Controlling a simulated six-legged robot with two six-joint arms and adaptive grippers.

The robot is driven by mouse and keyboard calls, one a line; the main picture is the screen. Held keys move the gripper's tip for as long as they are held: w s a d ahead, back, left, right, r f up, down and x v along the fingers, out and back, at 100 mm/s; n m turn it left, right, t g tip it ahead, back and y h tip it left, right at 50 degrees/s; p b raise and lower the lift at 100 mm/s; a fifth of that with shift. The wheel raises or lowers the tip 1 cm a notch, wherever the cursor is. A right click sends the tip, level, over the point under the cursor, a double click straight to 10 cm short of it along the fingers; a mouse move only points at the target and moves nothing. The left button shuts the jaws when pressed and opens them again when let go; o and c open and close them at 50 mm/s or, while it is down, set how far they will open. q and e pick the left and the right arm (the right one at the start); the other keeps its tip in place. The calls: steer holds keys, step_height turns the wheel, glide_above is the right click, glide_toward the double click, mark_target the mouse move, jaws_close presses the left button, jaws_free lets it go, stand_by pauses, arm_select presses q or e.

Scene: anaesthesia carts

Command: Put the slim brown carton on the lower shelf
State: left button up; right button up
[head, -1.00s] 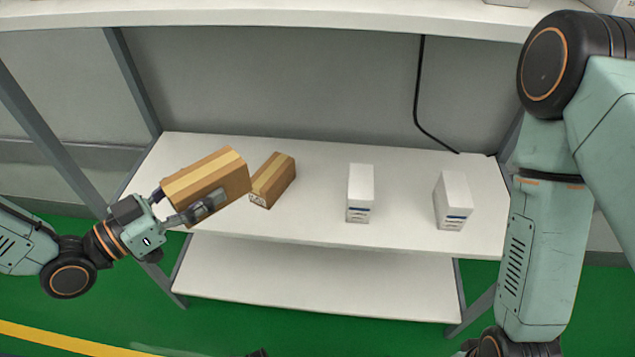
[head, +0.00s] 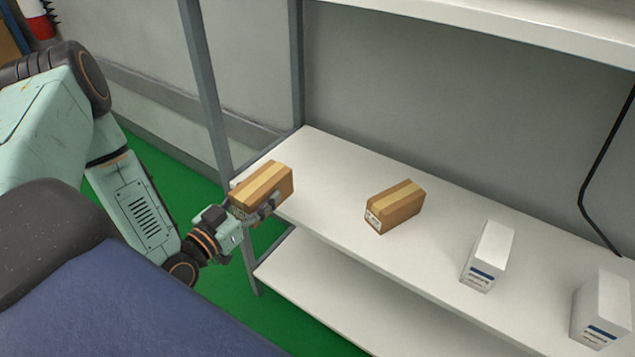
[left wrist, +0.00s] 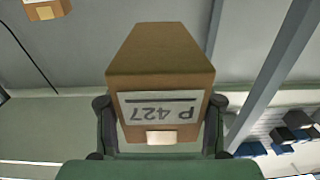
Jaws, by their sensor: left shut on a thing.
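A brown carton (head: 262,184) with a paler tape stripe is held in my left gripper (head: 256,208), at the left end of the middle shelf in the head view. In the left wrist view the carton (left wrist: 160,60) sits between both fingers, its label reading "P 427" upside down. A second brown carton (head: 396,206) stands on the middle shelf to the right of the held one, apart from it. The lower shelf (head: 320,300) is a bare white board below. My right gripper is not in view.
Two white boxes (head: 488,256) (head: 602,308) stand farther right on the middle shelf (head: 330,170). A grey upright post (head: 208,90) rises close behind the held carton. An upper shelf (head: 500,30) hangs above. The visible part of the lower shelf is empty.

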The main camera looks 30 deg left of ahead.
arm_select(q)
steer(key=w+f+b, duration=0.1)
steer(key=w+b, duration=0.1)
steer(key=w, duration=0.3)
steer(key=w+d+b, duration=0.1)
steer(key=w+b, duration=0.1)
steer(key=w, duration=0.3)
steer(key=w+f+b, duration=0.1)
steer(key=w+b, duration=0.1)
steer(key=w, duration=0.4)
steer(key=shift+d+f, duration=0.35)
steer(key=shift+s+a+f+b, duration=0.1)
steer(key=shift+f+b, duration=0.2)
steer(key=shift+f, duration=0.05)
step_height(320, 180, down, 3)
steer(key=shift+f+b, duration=0.1)
steer(key=shift+b, duration=0.8)
steer(key=shift+w+f+b, duration=0.25)
steer(key=shift+f+b, duration=0.05)
steer(key=shift+f, duration=0.05)
steer(key=shift+r, duration=0.15)
